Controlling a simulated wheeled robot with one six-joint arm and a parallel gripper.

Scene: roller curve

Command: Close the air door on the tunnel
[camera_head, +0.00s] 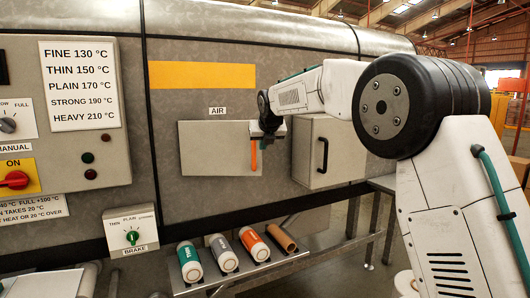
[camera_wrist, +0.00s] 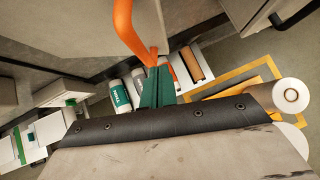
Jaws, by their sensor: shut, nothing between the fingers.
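The air door (camera_head: 215,150) is a grey panel under the AIR label on the tunnel side in the head view. Its orange bar handle (camera_head: 254,155) is near its right edge. I cannot tell for sure how far the door stands from the tunnel wall. My gripper (camera_head: 264,137) is at the handle, in front of the door's right end. In the wrist view the orange handle (camera_wrist: 132,28) curves in from the top, and my green fingers (camera_wrist: 157,76) are together, close to its lower end. I cannot tell whether they touch it. Nothing shows between the fingers.
A grey box with a black handle (camera_head: 323,155) is right of the air door. Below, a shelf holds several cans (camera_head: 190,262) and a brown roll (camera_head: 282,238). A control panel (camera_head: 65,110) and brake dial (camera_head: 131,236) are at left. A white roll (camera_wrist: 291,95) lies lower right.

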